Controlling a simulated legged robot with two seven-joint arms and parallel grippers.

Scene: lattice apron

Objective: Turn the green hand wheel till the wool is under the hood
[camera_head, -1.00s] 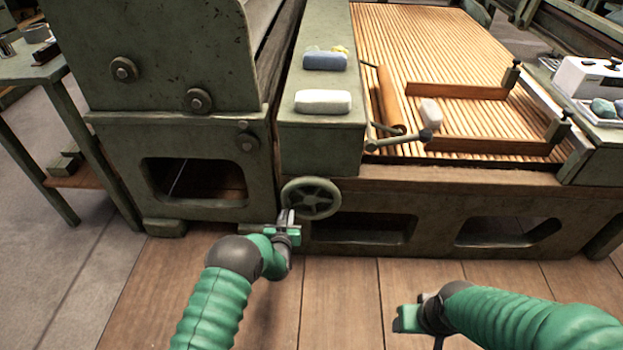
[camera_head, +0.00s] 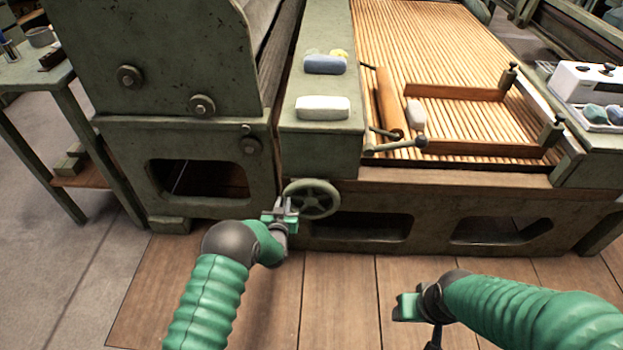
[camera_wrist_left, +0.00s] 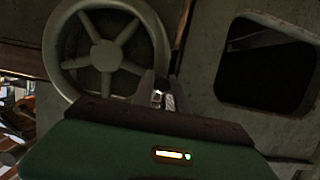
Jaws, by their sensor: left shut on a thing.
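The green hand wheel (camera_head: 312,199) is on the machine's front, below the green cover. It also shows in the left wrist view (camera_wrist_left: 104,55). My left gripper (camera_head: 284,207) is at the wheel's left edge, shut on its rim. In the wrist view its fingers (camera_wrist_left: 157,98) meet the rim at the lower right. A pale wool bundle (camera_head: 415,114) lies on the slatted lattice, just right of the wooden roller (camera_head: 388,100). The green cover (camera_head: 320,142), which looks like the hood, is left of the roller. My right gripper (camera_head: 407,307) is low over the floor, its jaws unclear.
Wooden rails (camera_head: 485,149) flank the wool. A lever (camera_head: 395,146) sticks out at the lattice's front left. A white scale (camera_head: 585,78) stands at right. A side table (camera_head: 25,72) is at left.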

